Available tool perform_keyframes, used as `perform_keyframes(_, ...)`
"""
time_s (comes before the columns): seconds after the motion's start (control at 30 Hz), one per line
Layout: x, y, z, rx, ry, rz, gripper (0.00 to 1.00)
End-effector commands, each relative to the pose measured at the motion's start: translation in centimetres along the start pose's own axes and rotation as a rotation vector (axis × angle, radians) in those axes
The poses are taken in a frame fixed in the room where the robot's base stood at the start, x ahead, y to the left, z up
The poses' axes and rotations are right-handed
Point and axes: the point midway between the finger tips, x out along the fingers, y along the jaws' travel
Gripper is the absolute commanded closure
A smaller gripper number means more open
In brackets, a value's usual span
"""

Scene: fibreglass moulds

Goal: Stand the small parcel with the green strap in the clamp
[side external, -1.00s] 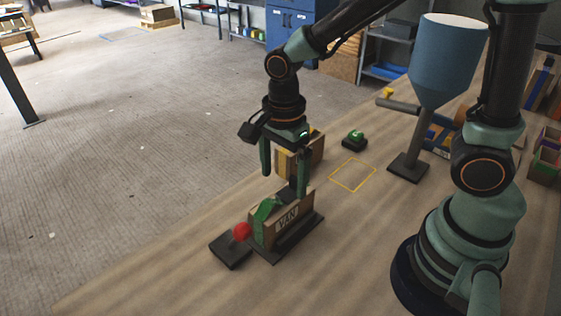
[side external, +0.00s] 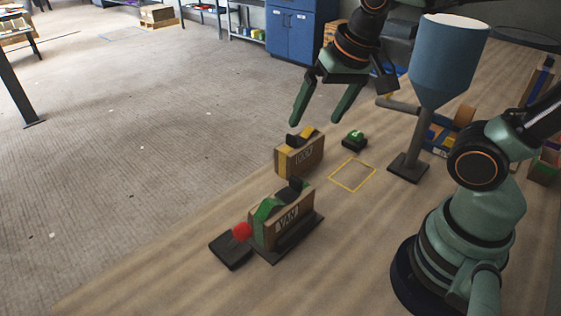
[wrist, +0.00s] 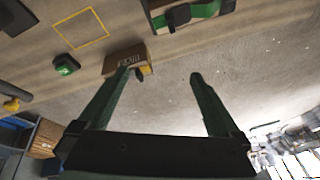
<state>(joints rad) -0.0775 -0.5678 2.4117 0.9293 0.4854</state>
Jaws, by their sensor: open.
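The small parcel with the green strap (side external: 287,218), lettered VAN, stands upright in the dark clamp (side external: 303,236), with a dark grip on top. The clamp has a red knob (side external: 242,231) at its left end. The parcel's top and strap also show at the upper edge of the wrist view (wrist: 207,10). My gripper (side external: 315,121) is open and empty, raised well behind the parcel and clear of it. Its spread fingers show in the wrist view (wrist: 165,73) with nothing between them.
A parcel with a yellow strap (side external: 300,158) stands behind the clamp, below my gripper. A yellow outlined square (side external: 352,175) on the table is empty. A green button on a dark base (side external: 354,140) and a blue hopper on a post (side external: 445,60) stand farther right.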

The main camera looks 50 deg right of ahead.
Motion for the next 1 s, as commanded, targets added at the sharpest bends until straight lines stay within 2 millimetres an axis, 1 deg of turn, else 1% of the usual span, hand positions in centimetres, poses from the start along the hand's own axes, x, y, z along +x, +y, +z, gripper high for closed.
perform_keyframes(0.03,-0.5,0.6,-0.2,-0.081,0.033,-0.007,0.00)
perform_keyframes(0.1,-1.0,1.2,-0.3,-0.195,0.068,-0.009,0.00)
perform_keyframes(0.2,-1.5,1.9,-0.4,-0.316,0.105,-0.005,0.00)
perform_keyframes(0.3,-1.7,2.2,-0.5,-0.387,0.124,0.000,0.00)
perform_keyframes(0.43,-1.8,2.3,-0.5,-0.416,0.130,0.002,0.00)
perform_keyframes(1.0,-1.7,2.3,-0.5,-0.415,0.128,0.002,0.00)
